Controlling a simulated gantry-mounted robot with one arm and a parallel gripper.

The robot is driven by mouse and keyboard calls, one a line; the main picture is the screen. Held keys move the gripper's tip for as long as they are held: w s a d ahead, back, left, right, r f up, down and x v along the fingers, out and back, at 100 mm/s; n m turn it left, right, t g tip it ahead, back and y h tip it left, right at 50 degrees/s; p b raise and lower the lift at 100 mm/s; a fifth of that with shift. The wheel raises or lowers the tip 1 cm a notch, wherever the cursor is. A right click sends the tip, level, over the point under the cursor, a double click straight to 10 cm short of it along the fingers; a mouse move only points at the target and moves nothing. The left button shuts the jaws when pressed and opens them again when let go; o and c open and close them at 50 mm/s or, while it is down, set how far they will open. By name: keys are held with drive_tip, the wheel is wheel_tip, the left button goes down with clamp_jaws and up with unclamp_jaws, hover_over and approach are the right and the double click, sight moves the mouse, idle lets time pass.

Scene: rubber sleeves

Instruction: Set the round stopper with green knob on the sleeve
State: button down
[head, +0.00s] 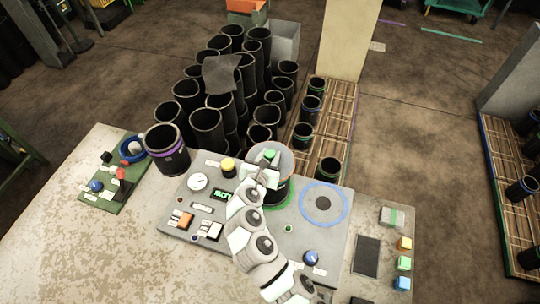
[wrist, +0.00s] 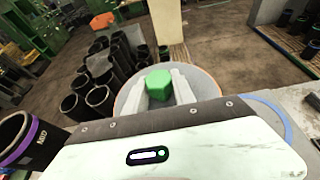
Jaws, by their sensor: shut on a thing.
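The round stopper (head: 284,158) is a grey disc with a green knob (head: 269,154). It sits over the top of a black sleeve (head: 276,188) that stands in a green ring on the grey panel; I cannot tell whether the disc rests fully on the rim. My gripper (head: 264,166) is shut on the green knob. In the wrist view the two pale fingers stand on either side of the knob (wrist: 158,83), with the disc (wrist: 207,86) spread below. The arm hides part of the sleeve.
A blue ring (head: 345,209) on the panel to the right is empty of sleeves. A purple-banded black sleeve (head: 167,150) stands at the left. Several black sleeves crowd behind the table. A yellow knob (head: 228,164) and switches lie near my arm.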

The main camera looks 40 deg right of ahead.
drive_tip(key=c, duration=1)
unclamp_jaws()
drive_tip(key=shift+c, duration=0.2)
drive_tip(key=shift+a+r, duration=0.1)
drive_tip(key=b+v, duration=0.1)
drive_tip(key=v, duration=1)
drive_tip(key=shift+s+a, duration=0.3)
